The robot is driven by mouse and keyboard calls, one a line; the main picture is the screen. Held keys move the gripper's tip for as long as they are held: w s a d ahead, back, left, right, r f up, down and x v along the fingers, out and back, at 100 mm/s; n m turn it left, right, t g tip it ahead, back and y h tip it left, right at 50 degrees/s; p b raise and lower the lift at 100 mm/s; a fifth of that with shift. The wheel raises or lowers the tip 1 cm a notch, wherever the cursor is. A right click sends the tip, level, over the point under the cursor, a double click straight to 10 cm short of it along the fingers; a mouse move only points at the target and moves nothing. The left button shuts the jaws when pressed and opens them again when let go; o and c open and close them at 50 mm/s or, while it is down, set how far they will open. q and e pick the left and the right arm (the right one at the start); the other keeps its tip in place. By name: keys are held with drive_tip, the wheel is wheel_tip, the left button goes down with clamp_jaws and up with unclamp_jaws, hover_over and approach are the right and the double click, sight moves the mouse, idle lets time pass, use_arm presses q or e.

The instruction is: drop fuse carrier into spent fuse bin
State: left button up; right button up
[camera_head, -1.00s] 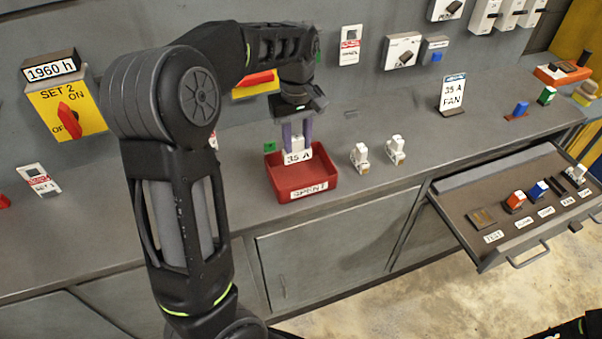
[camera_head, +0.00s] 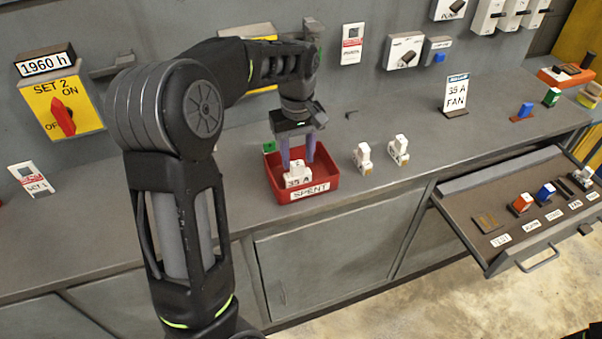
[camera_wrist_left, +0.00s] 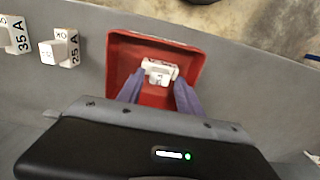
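The white fuse carrier (camera_head: 298,174), labelled 35 A, sits inside the red spent fuse bin (camera_head: 325,186), marked SPENT, on the grey counter. My left gripper (camera_head: 298,158) is over the bin with its purple fingers spread apart, reaching down to the carrier. In the left wrist view the carrier (camera_wrist_left: 160,71) shows on the bin floor (camera_wrist_left: 148,98), just beyond and between the open fingers (camera_wrist_left: 158,92), with a gap on both sides.
Two more white carriers (camera_head: 363,158) (camera_head: 398,150) stand on the counter right of the bin. An open drawer (camera_head: 470,205) with labelled small parts juts out at the right. A yellow switch panel (camera_head: 80,95) is on the wall at left.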

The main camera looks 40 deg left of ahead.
use_arm(q)
drive_tip(key=shift+o, duration=1.2)
wheel_tip(320, 180, up, 8)
drive_tip(key=shift+b, duration=0.45)
drive_tip(key=shift+f, duration=0.15)
